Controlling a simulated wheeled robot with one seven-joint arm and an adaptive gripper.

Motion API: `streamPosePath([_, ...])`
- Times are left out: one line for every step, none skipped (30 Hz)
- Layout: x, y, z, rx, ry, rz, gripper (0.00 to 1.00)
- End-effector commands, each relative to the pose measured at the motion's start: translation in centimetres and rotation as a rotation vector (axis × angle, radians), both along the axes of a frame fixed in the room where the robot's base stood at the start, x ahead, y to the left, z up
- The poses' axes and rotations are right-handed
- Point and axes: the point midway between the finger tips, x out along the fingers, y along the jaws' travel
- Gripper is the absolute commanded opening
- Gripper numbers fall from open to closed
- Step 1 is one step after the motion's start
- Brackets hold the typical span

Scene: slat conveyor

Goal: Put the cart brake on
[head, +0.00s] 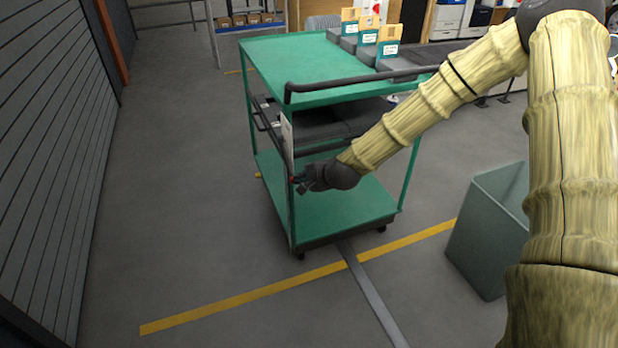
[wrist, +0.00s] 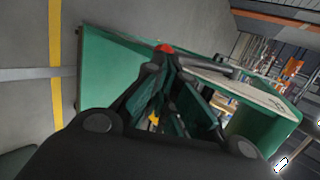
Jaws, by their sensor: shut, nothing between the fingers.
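The green cart (head: 285,62) stands on the grey floor, with a black push handle (head: 330,90) at its near end. My gripper (head: 298,184) is shut and empty, in front of that post at a height between the middle and bottom shelves. The lever's shaft is hidden. A pale plate (wrist: 255,91) with a dark mark is beside the fingers.
A grey-green open bin (head: 490,230) stands to the right. A slatted wall (head: 55,130) is at left. The floor between is clear, with a yellow line (head: 240,297).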

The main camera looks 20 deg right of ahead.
Motion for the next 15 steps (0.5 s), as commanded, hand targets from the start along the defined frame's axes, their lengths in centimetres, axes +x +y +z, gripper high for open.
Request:
streamPosePath([0.24,0.08,-0.22,0.000,0.000,0.000,0.00])
streamPosePath([0.36,0.10,-0.32,0.000,0.000,0.000,0.00])
streamPosePath([0.50,0.12,-0.44,0.000,0.000,0.000,0.00])
streamPosePath([0.59,0.13,-0.51,0.000,0.000,0.000,0.00])
streamPosePath([0.64,0.14,-0.57,-0.001,0.000,-0.001,0.00])
streamPosePath([0.70,0.15,-0.62,-0.001,0.000,-0.001,0.00])
streamPosePath([0.73,0.16,-0.65,-0.001,0.000,-0.001,0.00])
streamPosePath([0.75,0.16,-0.66,-0.001,0.000,-0.001,0.00])
streamPosePath([0.77,0.17,-0.67,-0.001,0.000,-0.001,0.00])
streamPosePath([0.77,0.17,-0.67,0.000,0.000,0.000,0.00])
streamPosePath([0.77,0.17,-0.67,-0.001,0.000,-0.001,0.00])
streamPosePath([0.76,0.16,-0.66,-0.001,0.000,-0.001,0.00])
streamPosePath([0.76,0.16,-0.66,-0.001,0.000,-0.001,0.00])
streamPosePath([0.75,0.16,-0.66,-0.001,0.000,-0.001,0.00])
streamPosePath([0.75,0.16,-0.66,-0.001,0.000,-0.001,0.00])
